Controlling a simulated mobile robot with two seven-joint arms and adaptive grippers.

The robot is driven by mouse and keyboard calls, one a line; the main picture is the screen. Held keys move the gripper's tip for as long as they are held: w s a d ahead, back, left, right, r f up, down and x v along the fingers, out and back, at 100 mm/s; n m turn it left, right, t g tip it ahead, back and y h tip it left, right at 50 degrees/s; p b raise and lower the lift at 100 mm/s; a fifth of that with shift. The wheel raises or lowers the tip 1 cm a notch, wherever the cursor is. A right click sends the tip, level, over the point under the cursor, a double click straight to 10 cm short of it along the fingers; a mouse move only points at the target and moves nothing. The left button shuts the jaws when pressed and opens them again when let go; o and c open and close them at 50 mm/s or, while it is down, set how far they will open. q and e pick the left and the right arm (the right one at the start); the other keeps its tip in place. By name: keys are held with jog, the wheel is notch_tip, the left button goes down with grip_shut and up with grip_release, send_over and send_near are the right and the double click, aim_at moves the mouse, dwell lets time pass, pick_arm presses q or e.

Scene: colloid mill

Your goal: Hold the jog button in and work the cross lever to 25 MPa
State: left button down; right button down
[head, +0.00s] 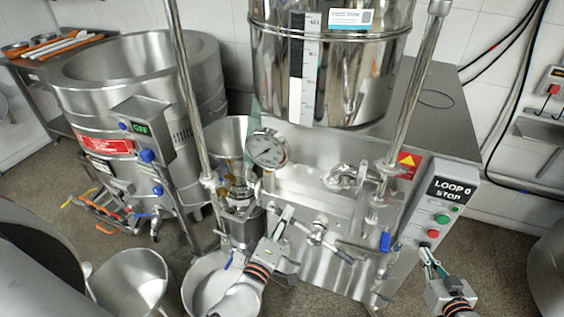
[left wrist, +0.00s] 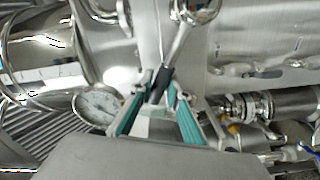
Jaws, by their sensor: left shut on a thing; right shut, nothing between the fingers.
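The cross lever (head: 318,234) sits on the front of the steel machine, its arms spread around a hub. My left gripper (head: 284,217) is shut on the black-tipped end of one lever arm, which also shows between the fingers in the left wrist view (left wrist: 160,86). The round pressure gauge (head: 267,150) is above and left of the lever; its reading is too small to tell. My right gripper (head: 426,253) is shut and empty, its tips at the lower end of the control panel (head: 455,200). The tips hide the jog button there; whether it is pressed I cannot tell.
The panel display (head: 452,190) reads LOOP 0 STOP, above a green button (head: 442,218) and a red button (head: 433,233). A blue-handled valve (head: 385,241) lies between the grippers. A steel bucket (head: 133,280) and bowl stand low at left.

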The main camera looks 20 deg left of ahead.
pick_arm(q)
jog(key=shift+d, duration=0.2)
pick_arm(e)
jog(key=shift+s, duration=2.9)
pick_arm(q)
jog(key=c, duration=1.8)
grip_release()
jog(key=shift+c, duration=0.2)
pick_arm(e)
jog(key=shift+f, duration=0.1)
pick_arm(q)
jog(key=shift+a, duration=0.1)
jog(key=s+p, duration=0.1)
jog(key=s, duration=0.8)
pick_arm(e)
jog(key=shift+r, duration=0.65)
